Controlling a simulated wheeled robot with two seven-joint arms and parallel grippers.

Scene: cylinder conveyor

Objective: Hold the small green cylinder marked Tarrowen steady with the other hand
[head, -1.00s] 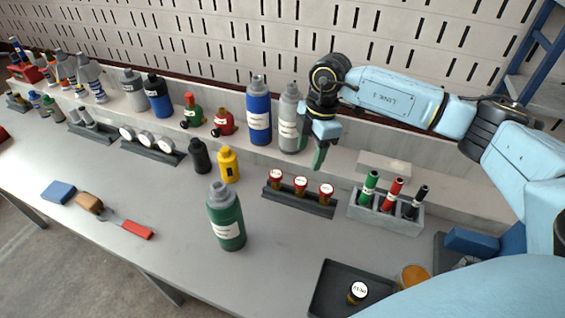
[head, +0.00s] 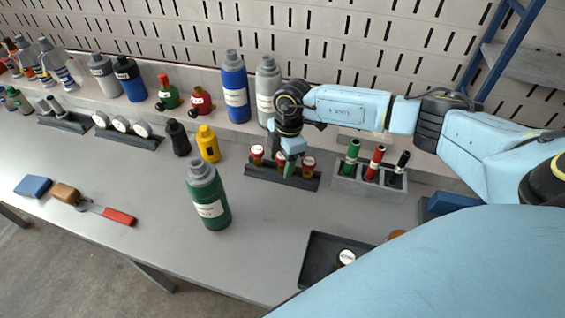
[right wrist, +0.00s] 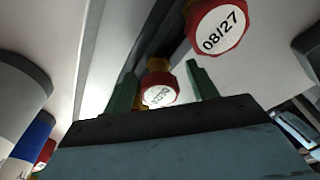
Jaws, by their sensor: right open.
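A green bottle with a grey cap and a white label (head: 209,197) stands upright on the front of the table in the head view. A green cylinder with a red top (head: 168,93) stands on the back ledge, and a small green one (head: 17,99) is at the far left. I cannot read Tarrowen on any of them. My right gripper (head: 287,168) is open above the rack of red-lidded jars. In the right wrist view its green fingertips (right wrist: 162,90) are apart, with a red-lidded jar (right wrist: 159,94) showing between them. My left gripper is not in view.
The jar rack (head: 262,174) stands beside a grey holder (head: 370,188) with green, red and black cylinders. A dark tray (head: 318,262) is at the front right. Blue and grey bottles (head: 235,88) line the back ledge. The table's front middle is mostly clear.

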